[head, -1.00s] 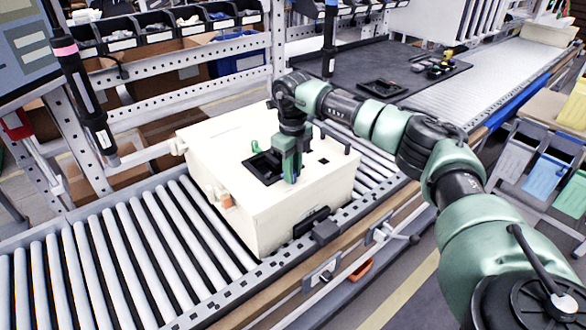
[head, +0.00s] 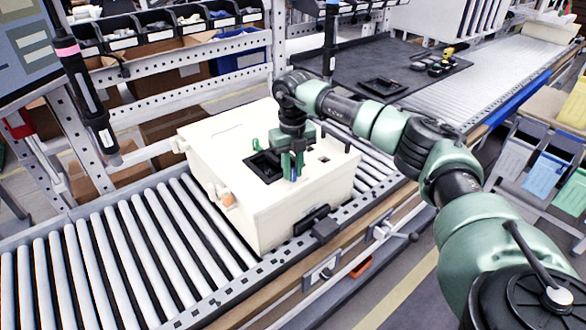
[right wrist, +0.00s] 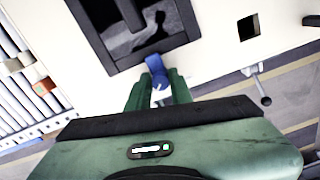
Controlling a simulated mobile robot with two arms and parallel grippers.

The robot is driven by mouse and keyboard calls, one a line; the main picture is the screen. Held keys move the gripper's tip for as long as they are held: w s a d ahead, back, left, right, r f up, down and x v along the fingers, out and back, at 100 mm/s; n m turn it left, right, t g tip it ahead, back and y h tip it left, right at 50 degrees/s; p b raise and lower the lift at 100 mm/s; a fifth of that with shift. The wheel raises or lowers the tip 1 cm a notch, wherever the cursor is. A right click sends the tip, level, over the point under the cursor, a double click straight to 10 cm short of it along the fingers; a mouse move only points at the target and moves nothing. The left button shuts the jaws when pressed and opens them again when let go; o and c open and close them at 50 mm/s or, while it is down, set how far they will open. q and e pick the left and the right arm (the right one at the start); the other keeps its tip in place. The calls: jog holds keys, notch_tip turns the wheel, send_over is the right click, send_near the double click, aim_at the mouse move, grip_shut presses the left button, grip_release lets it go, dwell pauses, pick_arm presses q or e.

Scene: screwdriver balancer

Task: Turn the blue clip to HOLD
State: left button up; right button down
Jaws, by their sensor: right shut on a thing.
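The blue clip (right wrist: 157,68) shows in the right wrist view at the edge of a dark recessed panel (right wrist: 135,35). The panel is in the top of a cream housing (head: 235,205) on the roller conveyor. My right gripper (right wrist: 157,88) is shut on the clip, with one green finger on each side. In the head view the right gripper (head: 294,172) points down at the near right edge of the panel, and the fingers cover most of the clip. No HOLD marking is readable. My left gripper is not in view.
A pink-banded dark tool (head: 84,95) hangs at the left, and a blue-banded one (head: 330,40) stands behind the housing. Empty rollers (head: 110,255) lie to the left. A dark mat (head: 415,75) lies behind.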

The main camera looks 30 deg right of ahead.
aim_at(292, 170)
jog(key=shift+w+r, duration=0.1)
jog(key=shift+r, duration=0.05)
jog(key=c, duration=1.3)
grip_release()
jog(key=shift+o, duration=0.2)
notch_tip(292, 170, up, 8)
jog(key=shift+f+b, duration=0.15)
jog(key=shift+b, duration=0.8)
jog(key=shift+f, duration=0.1)
